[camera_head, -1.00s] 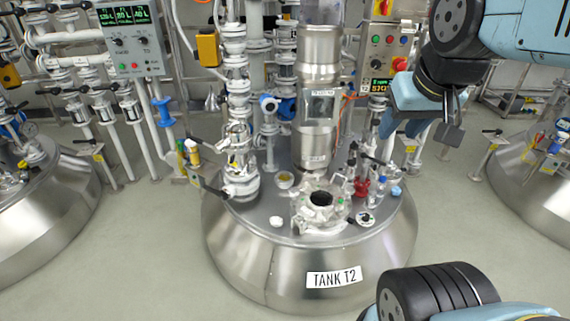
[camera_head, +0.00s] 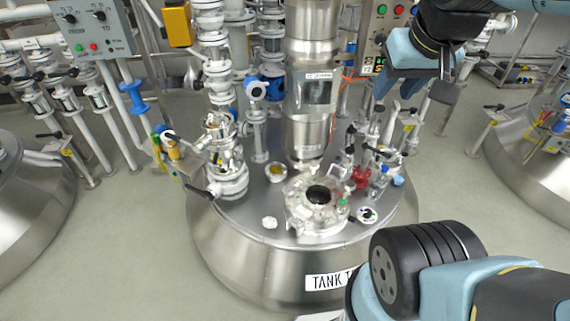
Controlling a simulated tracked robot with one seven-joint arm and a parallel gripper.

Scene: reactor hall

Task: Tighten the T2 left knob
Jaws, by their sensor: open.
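Tank T2 (camera_head: 235,262) is a steel vessel in the middle, with its "TANK T2" label partly hidden by my arm. On its top is a round port with a pale, clear-looking flange (camera_head: 300,215) around a dark opening (camera_head: 318,193). Small fittings sit around the flange, some with green marks. I cannot tell which one is the left knob, or how tight it is. My gripper (camera_head: 412,98) is at the upper right, open and empty, with its fingers apart. It appears above and to the right of the port, clear of it.
A tall steel column (camera_head: 308,100) rises behind the port. White valves (camera_head: 228,165) stand to its left, and a red valve (camera_head: 361,177) with thin fittings to its right. A small white piece (camera_head: 269,222) lies on the tank lid. Control boxes (camera_head: 95,30) hang behind.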

